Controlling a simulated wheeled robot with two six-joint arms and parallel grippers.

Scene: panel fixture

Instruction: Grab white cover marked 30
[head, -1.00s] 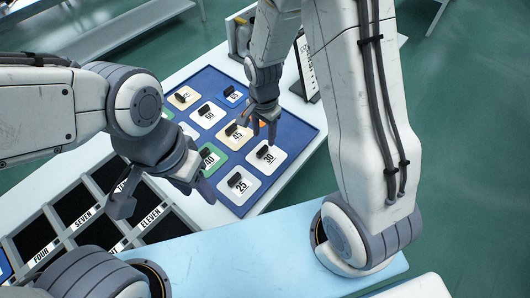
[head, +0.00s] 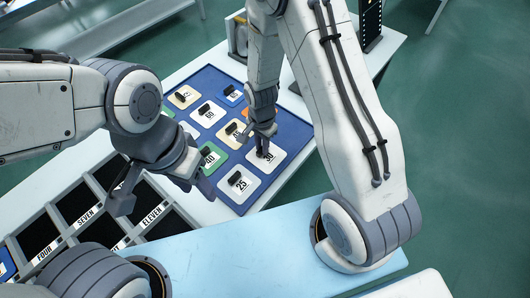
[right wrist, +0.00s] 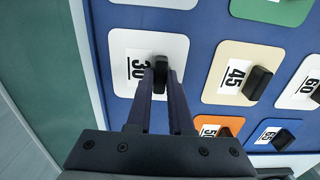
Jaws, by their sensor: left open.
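The white cover marked 30 (head: 278,155) lies on the blue panel, with a black upright handle. In the right wrist view, the cover (right wrist: 125,45) shows its 30 label and its handle (right wrist: 160,72) between my fingertips. My right gripper (head: 263,152) is down at this handle, with its fingers on either side. I cannot tell whether they grip it. My left gripper (head: 163,197) is open and empty, above the panel's lower left edge and the dark bins.
The blue panel (head: 229,206) holds other covers: white 25 (head: 238,186), green 40 (head: 211,158), white 60 and cream 45 (right wrist: 238,72). An orange 50 cover (right wrist: 218,126) sits close to the 45. Black bins with word labels (head: 85,215) lie at the lower left.

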